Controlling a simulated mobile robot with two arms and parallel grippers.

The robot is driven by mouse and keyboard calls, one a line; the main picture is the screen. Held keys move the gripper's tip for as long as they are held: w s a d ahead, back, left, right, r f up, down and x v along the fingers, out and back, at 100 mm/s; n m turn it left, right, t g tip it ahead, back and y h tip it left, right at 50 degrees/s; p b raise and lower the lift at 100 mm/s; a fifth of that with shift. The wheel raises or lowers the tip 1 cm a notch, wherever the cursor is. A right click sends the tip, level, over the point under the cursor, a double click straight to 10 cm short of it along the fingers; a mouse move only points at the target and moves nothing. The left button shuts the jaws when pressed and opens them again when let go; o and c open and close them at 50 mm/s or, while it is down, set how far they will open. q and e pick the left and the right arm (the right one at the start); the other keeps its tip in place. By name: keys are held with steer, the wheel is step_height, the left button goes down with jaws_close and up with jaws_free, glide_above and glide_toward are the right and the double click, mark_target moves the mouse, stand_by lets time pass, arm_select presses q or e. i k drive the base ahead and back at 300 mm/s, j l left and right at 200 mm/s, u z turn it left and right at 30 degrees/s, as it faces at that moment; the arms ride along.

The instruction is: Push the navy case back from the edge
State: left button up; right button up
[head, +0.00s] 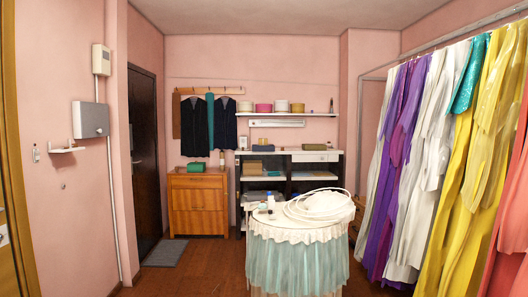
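I cannot make out a clearly navy case in the head view. A small flat box (263,148), olive or dark in tone, lies on top of the shelving unit (330,157) at the back wall; its colour is too small to tell. A green box (196,167) sits on the wooden chest of drawers (198,207) to the left. Neither of my grippers is in view.
A round table with a teal skirt (298,262) stands in front of the shelving and bears white hoops (318,205) and small bottles. Hanging gowns (405,160) fill the right side. A grey mat (166,253) lies by the dark door (145,160). Floor shows left of the table.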

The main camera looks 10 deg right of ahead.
mark_target(254, 148)
steer(key=u, duration=0.2)
steer(key=i, duration=1.4)
steer(key=i+u, duration=0.15)
steer(key=i, duration=0.45)
steer(key=i+u, duration=0.15)
steer(key=i, duration=0.4)
steer(key=i+l+u, duration=0.15)
steer(key=i, duration=0.45)
steer(key=i+l+u, duration=0.15)
steer(key=i, duration=0.4)
steer(key=i+z, duration=0.15)
steer(key=i, duration=0.3)
steer(key=i+z, duration=0.2)
steer(key=i, duration=0.3)
steer(key=i+z, duration=0.15)
steer(key=i, duration=0.3)
steer(key=i+j+z, duration=0.15)
steer(key=i, duration=0.3)
steer(key=i+j+z, duration=0.2)
steer(key=i, duration=0.25)
steer(key=i+z, duration=0.15)
steer(key=i, duration=0.4)
steer(key=i+z, duration=0.2)
steer(key=i, duration=0.35)
steer(key=i+j+z, duration=0.15)
steer(key=i, duration=0.4)
steer(key=i+j+z, duration=0.15)
steer(key=i, duration=0.4)
